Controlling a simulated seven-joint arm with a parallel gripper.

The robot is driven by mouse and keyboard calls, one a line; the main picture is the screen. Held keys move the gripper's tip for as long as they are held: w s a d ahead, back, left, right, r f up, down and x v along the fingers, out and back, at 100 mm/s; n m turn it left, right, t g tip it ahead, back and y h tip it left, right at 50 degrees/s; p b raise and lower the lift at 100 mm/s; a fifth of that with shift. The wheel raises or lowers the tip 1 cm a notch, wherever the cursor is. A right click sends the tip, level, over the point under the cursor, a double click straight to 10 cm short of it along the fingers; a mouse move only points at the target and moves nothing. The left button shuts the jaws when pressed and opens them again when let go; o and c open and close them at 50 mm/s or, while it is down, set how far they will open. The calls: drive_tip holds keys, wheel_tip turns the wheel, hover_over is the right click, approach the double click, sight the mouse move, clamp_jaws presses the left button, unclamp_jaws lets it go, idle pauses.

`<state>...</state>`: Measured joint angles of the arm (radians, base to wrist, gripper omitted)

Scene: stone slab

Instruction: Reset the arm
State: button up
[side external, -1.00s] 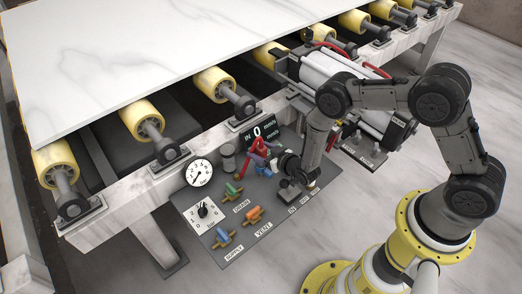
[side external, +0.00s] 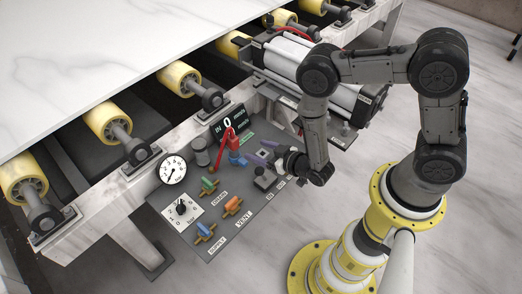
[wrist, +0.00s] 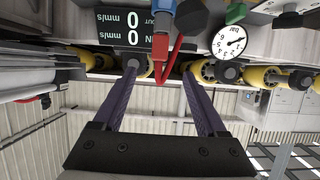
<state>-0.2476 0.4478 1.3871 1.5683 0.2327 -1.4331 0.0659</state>
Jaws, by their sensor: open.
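My gripper (side external: 264,157) is low over the grey control panel (side external: 200,242) in the side view, level with its far right part. Its two purple fingers are apart and empty in the wrist view (wrist: 161,72). A red lever (side external: 226,139) with a blue part (side external: 236,158) at its base stands just left of the fingers, with a small gap in the side view. In the wrist view, the red lever (wrist: 162,62) shows beyond and between the fingertips, upside down.
The panel carries a dial gauge (side external: 173,170), a numbered knob (side external: 181,209), green (side external: 209,185), orange (side external: 232,204) and blue (side external: 205,230) valve handles, and a display (side external: 230,121) reading 0. A roller table with a white slab (side external: 110,60) stands behind. Open floor lies right.

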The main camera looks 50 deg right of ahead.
drive_tip(key=shift+s+r, duration=0.1)
drive_tip(key=shift+s, duration=0.1)
